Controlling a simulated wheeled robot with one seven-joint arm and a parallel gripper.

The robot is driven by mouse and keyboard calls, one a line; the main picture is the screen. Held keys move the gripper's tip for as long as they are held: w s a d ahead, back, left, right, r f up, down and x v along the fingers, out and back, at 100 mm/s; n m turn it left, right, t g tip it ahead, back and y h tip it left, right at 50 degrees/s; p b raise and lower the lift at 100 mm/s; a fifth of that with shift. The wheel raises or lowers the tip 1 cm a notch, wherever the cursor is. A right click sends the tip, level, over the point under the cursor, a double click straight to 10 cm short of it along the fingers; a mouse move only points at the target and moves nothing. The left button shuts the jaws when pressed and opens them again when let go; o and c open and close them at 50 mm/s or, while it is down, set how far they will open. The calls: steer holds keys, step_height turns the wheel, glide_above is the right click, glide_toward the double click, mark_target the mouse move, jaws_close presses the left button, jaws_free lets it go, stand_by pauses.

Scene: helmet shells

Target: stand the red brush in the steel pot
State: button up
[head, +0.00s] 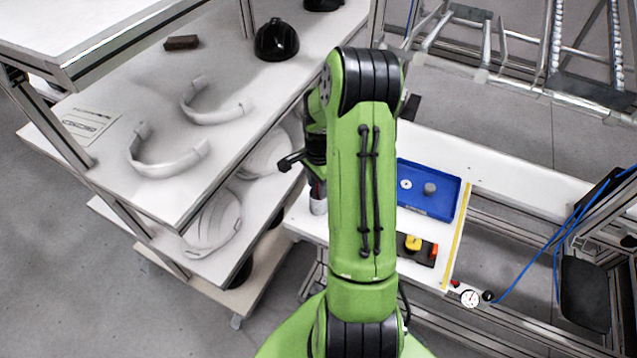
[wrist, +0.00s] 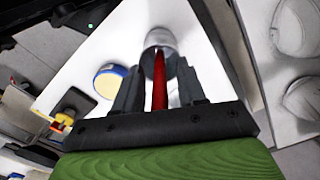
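The red brush (wrist: 159,82) shows in the wrist view as a narrow red handle between the fingers of my gripper (wrist: 160,68). The fingertips close in on it from both sides. The steel pot (wrist: 160,38) is just beyond the fingertips, in line with the brush. In the head view the pot (head: 318,205) stands on the white bench near its left edge, directly below my gripper (head: 317,178), partly hidden by my green arm. The brush's far end is hidden, so how deep it is in the pot cannot be told.
A blue tray (head: 444,202) with small parts lies on the bench to the right. At left, a shelf (head: 100,95) holds white curved parts (head: 165,165) and a black helmet shell (head: 276,42), close to my arm.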

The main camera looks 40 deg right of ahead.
step_height(320, 180, up, 12)
steer(key=shift+r+p, duration=0.15)
steer(key=shift+p, duration=0.75)
steer(key=s+a+r+n+t+h, duration=0.2)
steer(key=s+a+r+n, duration=0.1)
steer(key=a+r+n, duration=0.65)
steer(key=s+a+r+n+t+y, duration=0.1)
steer(key=s+a+r+n+t, duration=0.2)
steer(key=s+a+n, duration=0.7)
steer(key=s+a+r, duration=0.1)
steer(key=s+a, duration=0.1)
steer(key=a, duration=0.1)
steer(key=shift+s+a+t+y, duration=0.2)
steer(key=shift+s+t+y, duration=0.1)
steer(key=shift+y, duration=0.1)
steer(key=shift+s+d, duration=0.1)
